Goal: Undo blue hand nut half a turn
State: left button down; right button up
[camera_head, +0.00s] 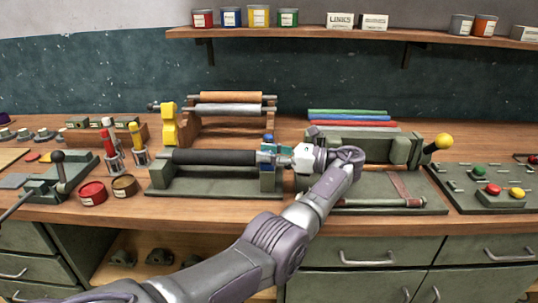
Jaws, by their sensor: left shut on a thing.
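The roller stand (215,183) is a green-grey base with a black roller (215,157) lying level across it. The blue hand nut (268,138) shows as a small blue part at the top of the stand's right post, partly hidden by my fingers. My left gripper (274,151) reaches in from the right side of that post, pointing left, with its fingers shut at the nut. The exact contact is small and hard to see. My right gripper is not in view.
A rack with an orange roller (231,97) and a grey roller stands behind. A press with a yellow-knobbed lever (443,141) is close on the right. Red (92,193) and brown tins stand left. A panel with coloured buttons (493,190) lies far right.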

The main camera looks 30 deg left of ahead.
pick_arm(q)
jog(key=shift+f, duration=0.1)
jog(key=c, duration=0.7)
grip_release()
jog(key=shift+s+a, duration=0.1)
jog(key=shift+a, duration=0.15)
jog(key=shift+c, duration=0.2)
jog(key=shift+d, duration=0.1)
jog(key=shift+r, duration=0.2)
notch_tip(320, 180, up, 10)
jog(key=shift+f, duration=0.15)
